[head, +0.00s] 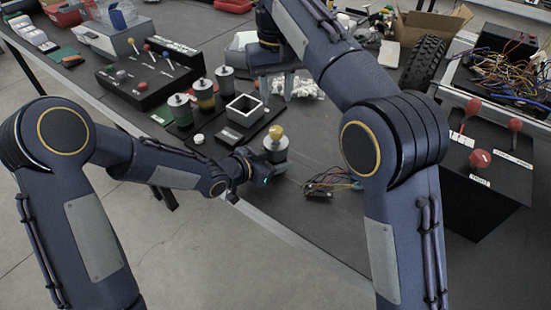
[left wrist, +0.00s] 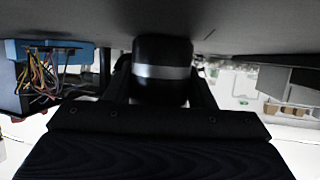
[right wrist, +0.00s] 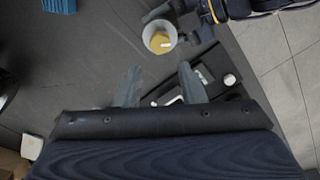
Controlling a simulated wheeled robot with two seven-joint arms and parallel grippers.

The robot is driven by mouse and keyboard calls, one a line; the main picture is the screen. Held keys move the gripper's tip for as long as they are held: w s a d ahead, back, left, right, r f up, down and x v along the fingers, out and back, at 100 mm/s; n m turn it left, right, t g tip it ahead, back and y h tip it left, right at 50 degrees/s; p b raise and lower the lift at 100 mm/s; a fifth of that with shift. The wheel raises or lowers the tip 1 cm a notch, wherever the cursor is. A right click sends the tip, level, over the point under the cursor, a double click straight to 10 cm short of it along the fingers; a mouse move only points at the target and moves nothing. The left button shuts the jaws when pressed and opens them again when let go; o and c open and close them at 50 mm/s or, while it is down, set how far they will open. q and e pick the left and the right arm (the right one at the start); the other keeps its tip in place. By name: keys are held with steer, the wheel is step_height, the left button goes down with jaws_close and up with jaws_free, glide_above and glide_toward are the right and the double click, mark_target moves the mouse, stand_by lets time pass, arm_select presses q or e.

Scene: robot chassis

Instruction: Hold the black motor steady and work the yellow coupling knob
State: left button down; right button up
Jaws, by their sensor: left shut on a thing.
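The motor (head: 275,155) stands on the table with a silver top and the yellow coupling knob (head: 277,132) above it. My left gripper (head: 262,168) is shut on its lower body from the left. In the left wrist view the black body with a silver band (left wrist: 160,72) sits between the fingers. My right gripper (right wrist: 160,82) is open and empty in the right wrist view. The yellow knob (right wrist: 160,42) shows there just beyond its fingertips, apart from them.
A black tray with a white square box (head: 244,110) lies behind the motor, with several silver-topped cylinders (head: 205,97) to its left. Loose wires (head: 333,183) lie to the right. A black box with red knobs (head: 487,185) stands far right.

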steer(key=shift+o, duration=0.3)
steer(key=shift+o, duration=1.1)
steer(key=shift+w, duration=0.1)
steer(key=shift+o, duration=0.5)
steer(key=w+d+f+t, duration=0.2)
steer(key=w+d, duration=0.1)
steer(key=w, duration=0.2)
steer(key=w+d+f+m+t, duration=0.1)
steer(key=w+d+f+t, duration=0.1)
steer(key=w, duration=0.4)
steer(key=shift+d+f+t+h, duration=0.4)
steer(key=shift+d+t, duration=0.2)
steer(key=shift+t, duration=0.2)
steer(key=w+d+f+n+t+y, duration=0.1)
steer(key=w+d+n+t, duration=0.15)
steer(key=w+t, duration=0.35)
steer(key=n+g+y, duration=0.2)
steer(key=n+y, duration=0.7)
steer(key=y, duration=0.6)
glide_above(269, 139)
steer(key=w+d, duration=0.2)
steer(key=d, duration=0.2)
step_height(269, 139, down, 2)
steer(key=s+d+f+g+y, duration=0.1)
steer(key=s+d+f+g, duration=0.1)
steer(key=s+f, duration=0.25)
steer(key=shift+m, duration=0.45)
steer(key=x, duration=0.6)
steer(key=shift+a+r, duration=0.15)
steer(key=shift+a, duration=0.15)
